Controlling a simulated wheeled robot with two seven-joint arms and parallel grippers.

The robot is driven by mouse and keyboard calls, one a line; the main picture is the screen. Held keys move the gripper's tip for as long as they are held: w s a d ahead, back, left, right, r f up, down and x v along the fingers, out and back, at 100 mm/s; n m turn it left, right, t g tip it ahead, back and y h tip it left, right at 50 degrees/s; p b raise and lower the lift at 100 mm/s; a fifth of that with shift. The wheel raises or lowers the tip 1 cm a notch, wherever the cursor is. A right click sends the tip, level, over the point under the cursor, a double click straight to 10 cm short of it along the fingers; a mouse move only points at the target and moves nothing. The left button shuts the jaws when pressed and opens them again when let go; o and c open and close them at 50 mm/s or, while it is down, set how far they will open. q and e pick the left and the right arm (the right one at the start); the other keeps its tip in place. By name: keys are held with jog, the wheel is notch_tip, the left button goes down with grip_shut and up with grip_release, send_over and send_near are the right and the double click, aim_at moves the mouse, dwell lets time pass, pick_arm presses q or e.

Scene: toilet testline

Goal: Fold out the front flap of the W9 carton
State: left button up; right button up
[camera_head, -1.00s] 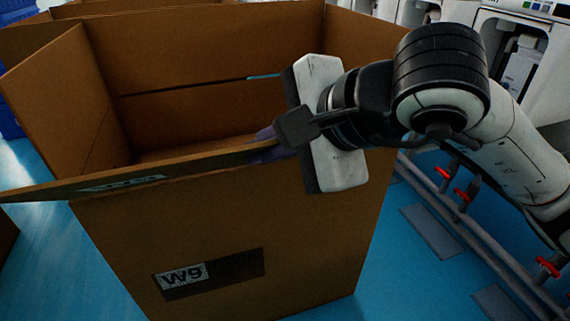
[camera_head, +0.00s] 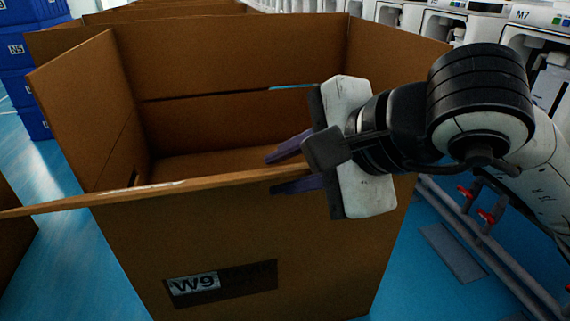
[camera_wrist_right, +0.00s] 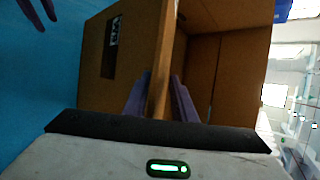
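The W9 carton (camera_head: 240,240) stands open-topped, with its W9 label on the front wall. Its front flap (camera_head: 140,193) shows as a thin, nearly edge-on strip along the front top edge, jutting past the carton's left side. My right gripper (camera_head: 294,167) is at the right part of this edge, fingers apart, one on the inner side and one on the outer side. In the right wrist view the carton's board (camera_wrist_right: 160,88) stands between the two purple fingers (camera_wrist_right: 160,97). Contact is unclear. Two separated purple fingers of my left gripper (camera_wrist_right: 35,10) show in that view's corner.
Blue crates (camera_head: 30,75) are stacked at the far left. White machines (camera_head: 470,22) line the back right, with pipes and red valves (camera_head: 487,215) below. Another carton (camera_head: 12,230) is at the left edge.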

jog(key=shift+r, duration=0.15)
jog(key=shift+s+d+r, duration=0.2)
jog(key=shift+r, duration=0.1)
pick_arm(q)
jog(key=shift+a+r+n+t+p, duration=0.4)
jog(key=shift+a+r+t+p, duration=0.15)
jog(key=shift+p, duration=0.55)
pick_arm(e)
jog(key=v, duration=0.9)
jog(key=shift+s, duration=0.2)
pick_arm(q)
jog(key=shift+s, duration=0.1)
pick_arm(e)
jog(key=shift+d, duration=0.15)
